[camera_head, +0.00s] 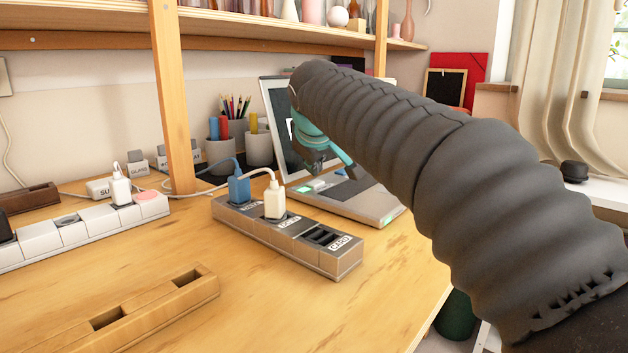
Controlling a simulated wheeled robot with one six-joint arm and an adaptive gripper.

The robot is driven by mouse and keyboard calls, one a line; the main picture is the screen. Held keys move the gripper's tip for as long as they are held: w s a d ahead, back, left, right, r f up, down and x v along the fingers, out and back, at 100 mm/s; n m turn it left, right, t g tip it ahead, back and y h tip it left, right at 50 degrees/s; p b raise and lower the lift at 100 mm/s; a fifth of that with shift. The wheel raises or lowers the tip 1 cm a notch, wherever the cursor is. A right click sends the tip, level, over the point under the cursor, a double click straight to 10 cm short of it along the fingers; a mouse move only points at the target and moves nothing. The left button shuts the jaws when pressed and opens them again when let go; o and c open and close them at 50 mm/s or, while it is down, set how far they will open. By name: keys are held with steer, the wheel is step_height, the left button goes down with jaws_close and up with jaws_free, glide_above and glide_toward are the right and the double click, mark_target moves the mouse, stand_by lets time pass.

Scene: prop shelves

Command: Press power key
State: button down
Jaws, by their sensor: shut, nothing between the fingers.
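An open silver laptop (372,207) stands at the back right of the table, its dark screen (274,105) tilted back. Pale green and white patches (313,187) show on its keyboard deck, and a small green patch (390,216) sits near its front right corner. I cannot tell which one, if any, is the power key. My gripper (348,172), teal and dark, is shut and empty over the laptop's deck. I cannot tell whether it touches a key. My dark sleeved arm hides the laptop's right side and part of the screen.
A grey socket block (340,262) with a blue plug (239,188) and a white plug (274,203) lies in front of the laptop. A white power strip (35,240) with a pink button (146,197) is at left. A wooden block (190,292) lies nearest.

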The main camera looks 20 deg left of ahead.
mark_target(314, 183)
step_height(314, 183, up, 5)
steer(key=p, duration=0.5)
stand_by(0.5)
